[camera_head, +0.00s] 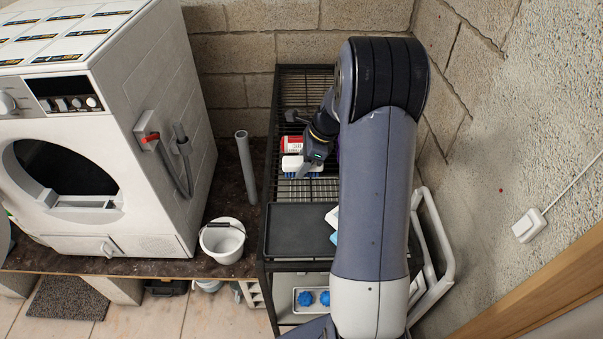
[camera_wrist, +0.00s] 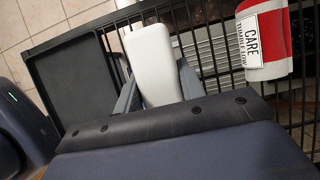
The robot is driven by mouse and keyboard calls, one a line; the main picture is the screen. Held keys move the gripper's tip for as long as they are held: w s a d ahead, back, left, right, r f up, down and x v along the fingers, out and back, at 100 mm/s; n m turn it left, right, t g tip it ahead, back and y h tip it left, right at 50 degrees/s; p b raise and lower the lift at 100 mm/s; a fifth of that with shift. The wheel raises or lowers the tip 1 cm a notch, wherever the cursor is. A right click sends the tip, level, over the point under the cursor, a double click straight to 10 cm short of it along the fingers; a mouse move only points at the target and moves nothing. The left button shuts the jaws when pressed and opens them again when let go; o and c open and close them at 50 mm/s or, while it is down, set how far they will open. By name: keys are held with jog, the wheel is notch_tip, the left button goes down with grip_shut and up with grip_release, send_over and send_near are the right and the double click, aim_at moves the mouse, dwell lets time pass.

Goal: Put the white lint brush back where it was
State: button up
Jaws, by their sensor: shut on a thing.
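The white lint brush (camera_head: 291,162) shows as a white block with blue along its lower edge, over the wire rack of the shelf unit in the head view. My gripper (camera_head: 307,166) is at its right end, with my arm coming in from the right. In the wrist view my gripper (camera_wrist: 157,88) has one finger on each side of the smooth white brush body (camera_wrist: 152,60) and is shut on it. The brush's underside is hidden there. Whether it touches the rack is hard to tell.
A white and light blue thing (camera_head: 333,217) is partly hidden by my arm. A white bucket (camera_head: 222,243) stands left.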

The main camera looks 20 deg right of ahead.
jog(key=shift+f, duration=1.85)
jog(key=shift+f, duration=0.1)
jog(key=shift+f, duration=0.15)
jog(key=o, duration=1)
jog(key=v, duration=1.2)
jog(key=shift+r, duration=0.2)
